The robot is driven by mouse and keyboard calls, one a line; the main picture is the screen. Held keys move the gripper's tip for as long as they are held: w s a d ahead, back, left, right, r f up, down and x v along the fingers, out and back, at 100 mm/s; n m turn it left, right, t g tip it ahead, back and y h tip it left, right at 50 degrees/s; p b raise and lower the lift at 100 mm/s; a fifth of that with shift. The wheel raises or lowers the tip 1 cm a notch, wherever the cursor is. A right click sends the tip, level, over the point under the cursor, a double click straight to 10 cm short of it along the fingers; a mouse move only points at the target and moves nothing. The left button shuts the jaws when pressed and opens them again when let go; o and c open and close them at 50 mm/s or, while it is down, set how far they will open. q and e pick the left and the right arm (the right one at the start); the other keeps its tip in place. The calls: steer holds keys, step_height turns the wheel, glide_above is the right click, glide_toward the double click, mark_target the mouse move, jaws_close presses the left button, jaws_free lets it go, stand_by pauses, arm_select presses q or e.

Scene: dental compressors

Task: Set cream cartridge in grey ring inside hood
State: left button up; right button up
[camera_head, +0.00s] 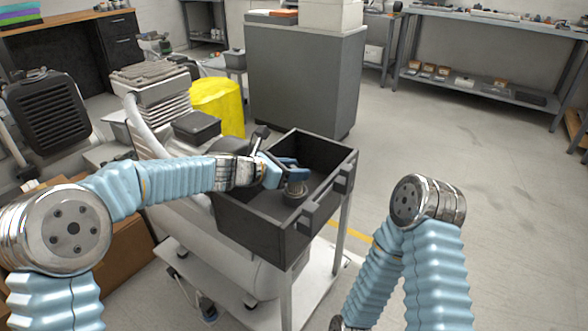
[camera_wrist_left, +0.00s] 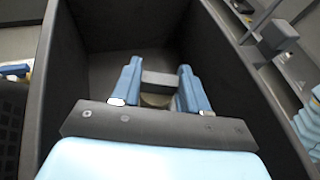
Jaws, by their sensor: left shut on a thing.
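The hood appears as a dark open-topped box (camera_head: 258,226), and its dark inner walls fill much of the left wrist view (camera_wrist_left: 55,85). My left gripper (camera_head: 290,173) reaches into it, with its blue fingers (camera_wrist_left: 158,92) closed on a small piece with a grey block-like top. A cream rounded part (camera_wrist_left: 155,100) shows below that top; I take this to be the cream cartridge. In the head view a greyish round thing (camera_head: 294,194), perhaps the grey ring, is just under the fingers. Whether the cartridge touches it is hidden.
The box stands on a light cart (camera_head: 318,284) beside a compressor with a ribbed head (camera_head: 150,82). A yellow drum (camera_head: 217,102) and a grey cabinet (camera_head: 304,80) are behind. A handle bar (camera_head: 327,200) runs along the box's right side. The floor to the right is open.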

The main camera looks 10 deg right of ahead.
arm_select(q)
steer(key=shift+f+b, duration=0.45)
steer(key=shift+f, duration=0.1)
arm_select(e)
steer(key=shift+f, duration=0.4)
